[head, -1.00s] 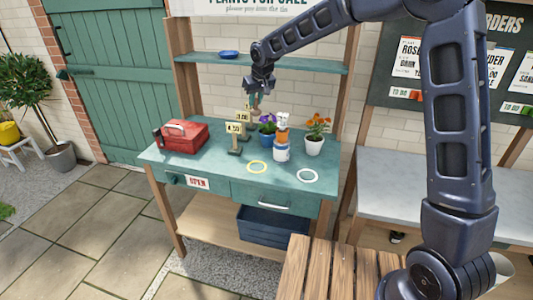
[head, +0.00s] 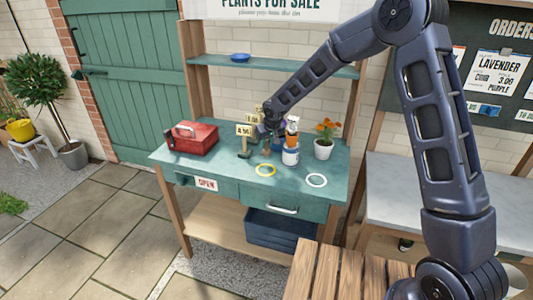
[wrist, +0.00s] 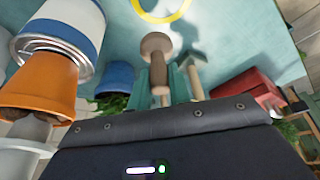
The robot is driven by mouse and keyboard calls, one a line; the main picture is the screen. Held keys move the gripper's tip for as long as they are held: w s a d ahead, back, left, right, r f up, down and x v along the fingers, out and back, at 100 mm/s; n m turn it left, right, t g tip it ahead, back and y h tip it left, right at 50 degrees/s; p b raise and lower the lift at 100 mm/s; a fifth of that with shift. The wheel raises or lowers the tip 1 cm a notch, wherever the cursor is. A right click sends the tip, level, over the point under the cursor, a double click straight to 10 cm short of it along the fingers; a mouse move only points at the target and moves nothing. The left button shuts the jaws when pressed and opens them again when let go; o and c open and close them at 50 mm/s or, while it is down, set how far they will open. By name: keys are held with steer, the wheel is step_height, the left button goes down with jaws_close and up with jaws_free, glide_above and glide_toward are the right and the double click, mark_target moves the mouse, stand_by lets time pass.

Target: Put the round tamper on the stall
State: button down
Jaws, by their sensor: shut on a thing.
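The round tamper (wrist: 155,45) is wooden, with a round head and a narrower handle. My gripper (wrist: 162,88) is shut on its handle, and the head points away from the gripper, toward the stall top in the wrist view. In the head view my gripper (head: 271,130) is low over the stall (head: 225,163), a teal-topped bench, behind the yellow ring (head: 265,170). The tamper (head: 267,151) is small and partly hidden there. I cannot tell whether its head touches the stall top.
A white-and-blue can (head: 290,156) with an orange pot on it stands close right of my gripper. A blue pot (wrist: 115,77) is also close. A white ring (head: 316,180) and white flowerpot (head: 323,149) are further right.

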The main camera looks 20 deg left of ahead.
mark_target(267, 150)
steer(key=shift+f, duration=2.6)
steer(key=shift+f, duration=0.15)
steer(key=c, duration=1.3)
jaws_free()
steer(key=shift+d+r, duration=0.1)
steer(key=shift+r, duration=0.35)
steer(key=v, duration=1.1)
steer(key=shift+s+r, duration=0.15)
